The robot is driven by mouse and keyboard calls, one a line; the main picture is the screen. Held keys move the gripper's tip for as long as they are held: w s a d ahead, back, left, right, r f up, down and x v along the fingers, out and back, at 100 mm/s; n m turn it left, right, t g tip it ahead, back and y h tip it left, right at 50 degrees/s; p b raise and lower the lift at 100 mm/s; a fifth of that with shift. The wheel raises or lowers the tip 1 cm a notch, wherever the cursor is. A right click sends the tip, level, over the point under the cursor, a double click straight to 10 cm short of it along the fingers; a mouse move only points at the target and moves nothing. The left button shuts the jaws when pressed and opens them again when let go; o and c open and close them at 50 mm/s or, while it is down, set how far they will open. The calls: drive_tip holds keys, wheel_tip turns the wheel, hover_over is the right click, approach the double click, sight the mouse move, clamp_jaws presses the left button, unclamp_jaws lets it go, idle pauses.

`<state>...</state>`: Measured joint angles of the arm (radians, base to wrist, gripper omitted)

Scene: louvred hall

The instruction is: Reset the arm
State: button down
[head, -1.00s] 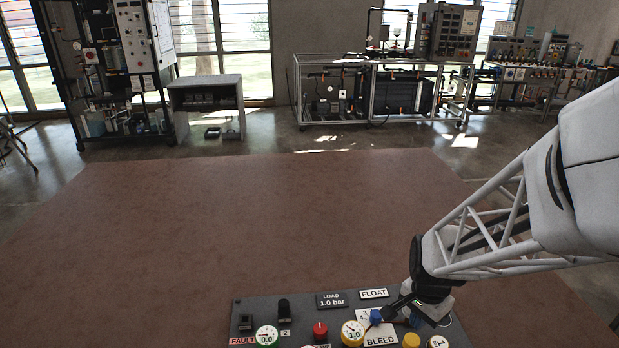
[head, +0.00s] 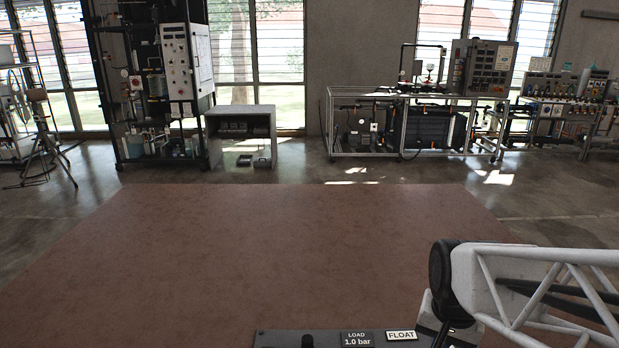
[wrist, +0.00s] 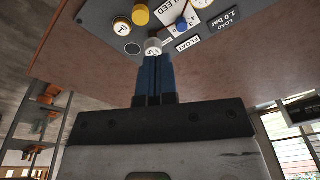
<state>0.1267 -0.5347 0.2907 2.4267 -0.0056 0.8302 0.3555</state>
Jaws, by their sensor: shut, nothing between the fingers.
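My gripper (wrist: 154,62) shows in the wrist view as two blue fingers pressed together, with nothing held. A grey-white knob with a marked face (wrist: 153,46) appears just past the fingertips; I cannot tell whether they touch it. The grey control panel (wrist: 100,14) fills the top of the wrist view, with a yellow knob (wrist: 140,14), a blue knob (wrist: 182,26) and a FLOAT label (wrist: 187,43). In the head view only the panel's far edge (head: 275,339) shows, with the LOAD 1.0 bar display (head: 357,340). My arm comes in from the right; the fingertips are not clear there.
A reddish-brown surface (head: 250,240) stretches clear beyond the panel. Farther back on the floor stand a black equipment rack (head: 155,90), a small grey cabinet (head: 242,112) and a metal-framed bench (head: 410,125). Louvred windows line the back wall.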

drive_tip(key=s+a+r+n+t, duration=0.1)
drive_tip(key=s+a+r+n, duration=0.3)
drive_tip(key=r, duration=0.4)
drive_tip(key=shift+s+n, duration=0.6)
drive_tip(key=shift+s, duration=0.25)
drive_tip(key=shift+a, duration=0.1)
